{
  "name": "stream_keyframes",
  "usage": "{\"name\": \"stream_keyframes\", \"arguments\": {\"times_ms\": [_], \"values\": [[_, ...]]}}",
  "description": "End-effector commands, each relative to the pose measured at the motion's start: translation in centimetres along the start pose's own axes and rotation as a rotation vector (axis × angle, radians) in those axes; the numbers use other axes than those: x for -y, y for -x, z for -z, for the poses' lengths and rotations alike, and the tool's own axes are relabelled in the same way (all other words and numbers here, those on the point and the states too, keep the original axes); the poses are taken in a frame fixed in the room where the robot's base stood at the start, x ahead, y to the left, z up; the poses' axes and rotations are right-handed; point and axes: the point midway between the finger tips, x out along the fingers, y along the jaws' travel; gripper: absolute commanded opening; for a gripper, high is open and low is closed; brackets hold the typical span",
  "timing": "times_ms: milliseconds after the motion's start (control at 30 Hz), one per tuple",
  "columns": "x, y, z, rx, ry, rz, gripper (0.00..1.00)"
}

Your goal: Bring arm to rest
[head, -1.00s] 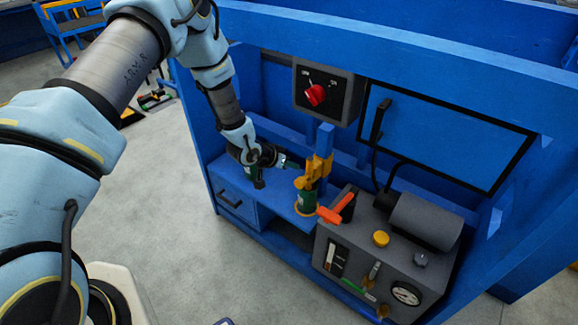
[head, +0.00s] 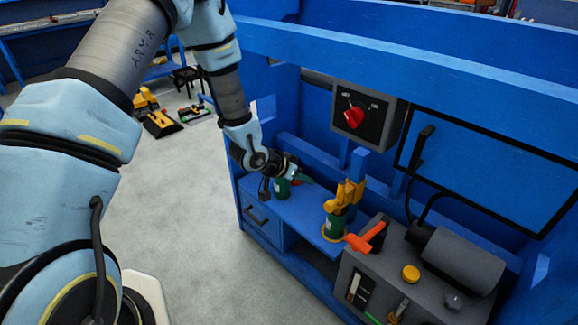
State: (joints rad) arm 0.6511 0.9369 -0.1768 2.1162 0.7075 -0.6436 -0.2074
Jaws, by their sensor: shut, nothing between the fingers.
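My arm reaches from the left edge over the blue workbench (head: 303,215). My gripper (head: 303,180) is at the end of the dark wrist, above the left part of the bench top. It is shut and empty. Its tips are small and partly merge with the green item behind them. A green cylinder (head: 282,189) stands just below the wrist, partly covered by it. I cannot tell whether the gripper touches it.
A switch box with a red knob (head: 354,117) hangs above. Open floor (head: 175,225) lies left.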

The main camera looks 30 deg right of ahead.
Motion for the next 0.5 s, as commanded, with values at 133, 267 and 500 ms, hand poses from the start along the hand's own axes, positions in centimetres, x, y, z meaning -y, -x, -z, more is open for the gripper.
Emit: {"name": "stream_keyframes", "arguments": {"times_ms": [133, 267, 500], "values": [[0.0, 0.0, 0.0, 0.0, 0.0, 0.0, 0.0], [0.9, 0.8, 0.2, 0.008, 0.008, 0.026, 0.0], [9.3, 10.7, -0.4, 0.124, 0.132, 0.282, 0.0]]}}
